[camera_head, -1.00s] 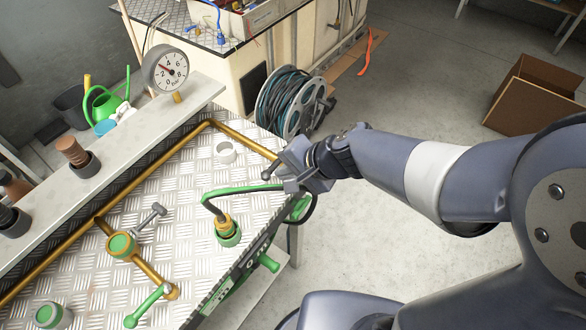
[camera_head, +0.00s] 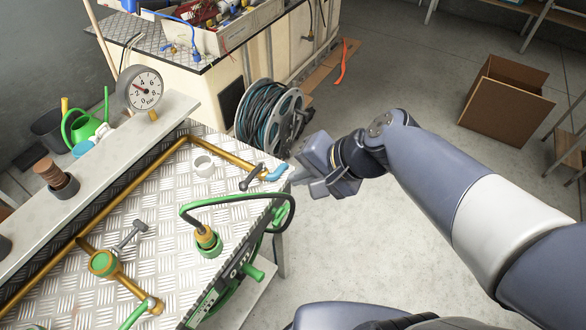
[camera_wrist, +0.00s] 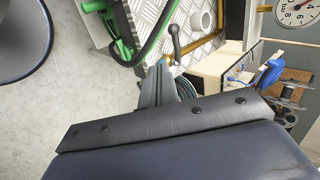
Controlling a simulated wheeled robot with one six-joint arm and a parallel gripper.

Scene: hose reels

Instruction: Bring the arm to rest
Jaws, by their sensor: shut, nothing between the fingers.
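My gripper (camera_head: 296,178) is shut and empty. It hangs just off the right edge of the bench, close to a blue-handled valve (camera_head: 274,174) on the brass pipe; whether they touch is unclear. In the wrist view its shut fingers (camera_wrist: 158,77) point towards the bench, with a grey lever (camera_wrist: 175,42) just beyond. My arm reaches in from the lower right, bent at the wrist.
The tread-plate bench (camera_head: 172,220) carries brass pipes, a green hose fitting (camera_head: 207,240) and a pressure gauge (camera_head: 140,88). A hose reel (camera_head: 268,118) stands behind. A cardboard box (camera_head: 505,95) is at the right. The floor between is clear.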

